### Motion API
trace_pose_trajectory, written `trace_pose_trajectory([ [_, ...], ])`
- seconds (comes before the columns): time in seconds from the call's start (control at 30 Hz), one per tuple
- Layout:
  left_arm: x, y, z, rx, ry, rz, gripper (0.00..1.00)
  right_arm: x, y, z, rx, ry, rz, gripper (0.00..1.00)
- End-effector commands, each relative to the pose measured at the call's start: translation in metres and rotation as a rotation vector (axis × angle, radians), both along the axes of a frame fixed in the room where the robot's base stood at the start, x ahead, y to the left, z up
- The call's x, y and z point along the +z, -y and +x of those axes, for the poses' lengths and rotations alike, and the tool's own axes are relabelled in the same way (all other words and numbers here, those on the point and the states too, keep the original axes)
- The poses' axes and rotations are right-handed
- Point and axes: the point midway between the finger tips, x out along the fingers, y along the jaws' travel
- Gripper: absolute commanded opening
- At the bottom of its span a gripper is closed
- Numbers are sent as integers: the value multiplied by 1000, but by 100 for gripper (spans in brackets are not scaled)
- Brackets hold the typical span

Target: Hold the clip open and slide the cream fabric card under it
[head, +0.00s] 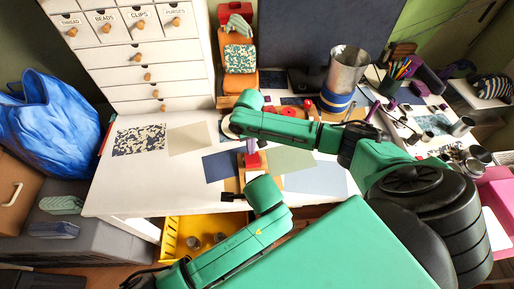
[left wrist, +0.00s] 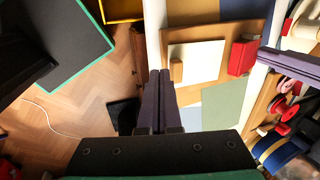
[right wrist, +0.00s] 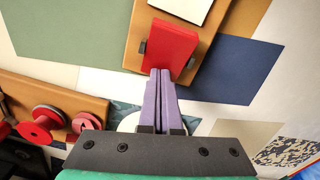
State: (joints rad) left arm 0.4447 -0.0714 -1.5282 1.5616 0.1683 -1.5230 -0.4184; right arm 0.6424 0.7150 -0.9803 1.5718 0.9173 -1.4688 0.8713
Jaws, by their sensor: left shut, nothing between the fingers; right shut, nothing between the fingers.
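The cream fabric card (head: 190,138) lies flat on the white table, between a patterned card and a navy card; it also shows in the right wrist view (right wrist: 235,131). The red clip (right wrist: 170,47) sits on a wooden board (right wrist: 236,28) and also shows in the left wrist view (left wrist: 243,57). My right gripper (right wrist: 160,71) is shut and empty, its tips at the clip's near edge; I cannot tell if they touch. My left gripper (left wrist: 159,72) is shut and empty beside the board, near the table's front edge. A pale panel (left wrist: 200,62) with a small wooden block lies on the board.
The patterned card (head: 138,140), navy card (head: 220,165), sage card (head: 291,159) and pale blue card (head: 318,181) lie around the board. Red spools (right wrist: 38,127) stand on a wooden rack. A yellow bin (head: 175,240) is below the front edge. The table's left front is clear.

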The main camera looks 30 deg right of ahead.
Motion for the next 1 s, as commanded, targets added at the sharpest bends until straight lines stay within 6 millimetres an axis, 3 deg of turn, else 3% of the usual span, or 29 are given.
trace_pose_trajectory([
  [1.0,0,3,7,0,0,1,0,-1,0,-1,1,-4,0,0],
])
